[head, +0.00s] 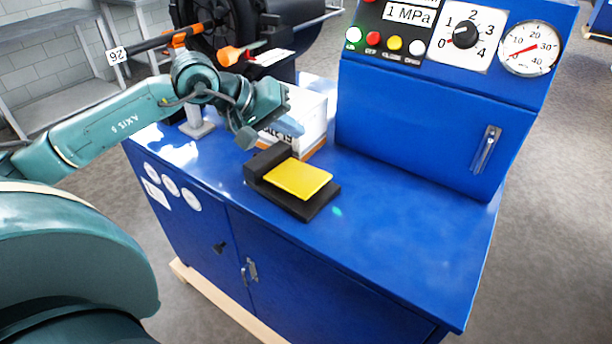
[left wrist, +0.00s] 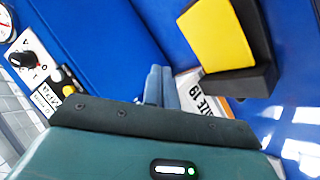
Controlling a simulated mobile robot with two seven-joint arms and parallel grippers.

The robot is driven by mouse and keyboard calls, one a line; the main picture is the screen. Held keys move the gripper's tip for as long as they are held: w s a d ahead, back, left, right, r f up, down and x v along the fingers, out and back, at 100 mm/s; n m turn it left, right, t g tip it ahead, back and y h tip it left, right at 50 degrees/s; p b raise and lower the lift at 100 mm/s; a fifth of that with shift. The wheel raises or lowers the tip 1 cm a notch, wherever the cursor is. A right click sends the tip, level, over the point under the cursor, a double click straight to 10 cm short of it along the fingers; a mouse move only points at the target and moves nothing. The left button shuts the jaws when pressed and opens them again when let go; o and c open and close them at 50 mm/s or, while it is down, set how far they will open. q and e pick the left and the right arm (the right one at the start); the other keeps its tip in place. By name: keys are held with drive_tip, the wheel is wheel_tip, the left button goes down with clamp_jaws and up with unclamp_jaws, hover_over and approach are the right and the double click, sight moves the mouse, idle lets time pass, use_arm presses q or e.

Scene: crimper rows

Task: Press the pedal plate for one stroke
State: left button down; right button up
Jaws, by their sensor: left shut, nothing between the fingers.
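The yellow pedal plate (head: 297,178) sits on its black pedal base (head: 264,163) on top of the blue cabinet (head: 390,215). In the left wrist view the pedal plate (left wrist: 216,34) is at the upper right, on the black base (left wrist: 255,50). My left gripper (head: 244,137) is shut and empty. It is above the cabinet top, to the upper left of the pedal in the head view, apart from the plate. Its fingers (left wrist: 160,85) show in the left wrist view, close together. My right gripper is not in view.
A white box (head: 309,118) stands on the cabinet just behind the pedal. The blue control panel (head: 435,112) rises at the back right, with a gauge (head: 530,50), a selector dial (head: 464,36) and several buttons. The cabinet top right of the pedal is clear.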

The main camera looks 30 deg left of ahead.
sight(291, 177)
use_arm(q)
drive_tip(key=shift+w+a+r+m+y, duration=0.1)
drive_tip(key=shift+a+r+m+y, duration=0.25)
drive_tip(key=shift+a, duration=0.4)
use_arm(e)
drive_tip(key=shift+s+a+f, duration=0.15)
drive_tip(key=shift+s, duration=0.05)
use_arm(q)
drive_tip(key=shift+f, duration=0.2)
